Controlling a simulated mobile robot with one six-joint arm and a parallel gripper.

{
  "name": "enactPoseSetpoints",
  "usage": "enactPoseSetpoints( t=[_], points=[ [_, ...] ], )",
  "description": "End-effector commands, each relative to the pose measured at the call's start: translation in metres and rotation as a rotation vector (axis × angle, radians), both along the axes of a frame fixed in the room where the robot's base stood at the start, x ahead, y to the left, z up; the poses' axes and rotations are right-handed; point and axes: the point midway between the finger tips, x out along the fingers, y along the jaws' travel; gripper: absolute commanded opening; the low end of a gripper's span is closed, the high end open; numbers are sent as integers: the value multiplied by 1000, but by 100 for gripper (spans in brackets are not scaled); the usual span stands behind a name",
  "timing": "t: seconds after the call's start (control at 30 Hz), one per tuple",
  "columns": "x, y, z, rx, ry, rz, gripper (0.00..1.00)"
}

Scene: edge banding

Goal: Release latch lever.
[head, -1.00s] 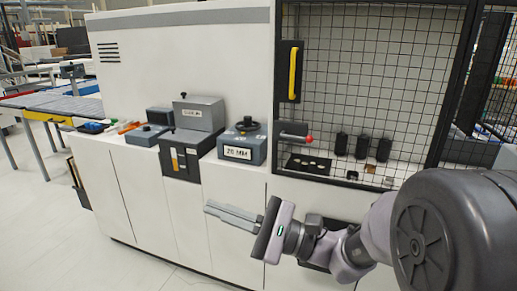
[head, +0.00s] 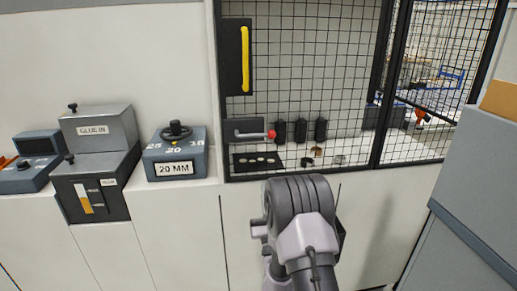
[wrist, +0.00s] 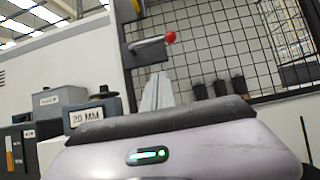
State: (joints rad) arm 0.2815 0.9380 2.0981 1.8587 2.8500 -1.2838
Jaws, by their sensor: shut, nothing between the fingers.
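The latch lever (head: 250,133) is a grey bar with a red ball knob (head: 271,134) at its right end. It lies about level on a dark plate on the mesh door's left side. In the wrist view the lever (wrist: 149,46) and its red knob (wrist: 170,37) are in the upper middle. My gripper (wrist: 157,80) is shut and empty, its pale fingers pointing up toward the lever from below. The fingertips look close under the lever, but I cannot tell whether they touch it. In the head view my arm hides the gripper.
A yellow door handle (head: 245,60) is above the lever. Black cylinders (head: 300,131) stand behind the mesh (head: 330,60). A 20 MM box with a knob (head: 175,155) and a GLUE IN unit (head: 98,135) are left. A grey cabinet (head: 480,190) is near on the right.

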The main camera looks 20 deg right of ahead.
Motion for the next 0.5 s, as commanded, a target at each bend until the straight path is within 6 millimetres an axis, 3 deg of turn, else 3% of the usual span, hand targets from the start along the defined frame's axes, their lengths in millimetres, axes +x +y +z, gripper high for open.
enactPoseSetpoints(
  t=[0.3, 0.5],
  points=[
    [20, -5, 25, -1, 1, 2, 0],
    [55, -15, 45, -4, -5, 1, 0]
  ],
)
